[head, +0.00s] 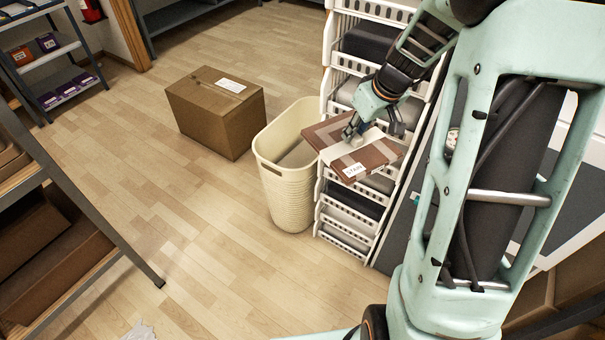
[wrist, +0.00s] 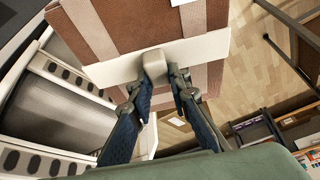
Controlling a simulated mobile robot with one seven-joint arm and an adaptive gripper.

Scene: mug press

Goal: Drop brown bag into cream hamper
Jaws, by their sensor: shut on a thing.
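The brown bag (head: 375,158) is a flat brown package with paler bands and a white label. My gripper (head: 352,130) is shut on it by a small pale block on its top face. In the wrist view the bag (wrist: 205,80) fills the upper middle, and both fingertips of my gripper (wrist: 165,72) close on the pale block. The cream hamper (head: 288,196) stands on the floor, open at the top. In the head view the bag's left part overlaps the hamper's right rim. I cannot tell the bag's exact height over the rim.
A white rack of stacked crates (head: 345,222) stands close right of the hamper. A cardboard box (head: 214,115) sits on the floor to its left. Shelves (head: 45,65) line the left side. The wood floor (head: 190,230) in front is mostly clear.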

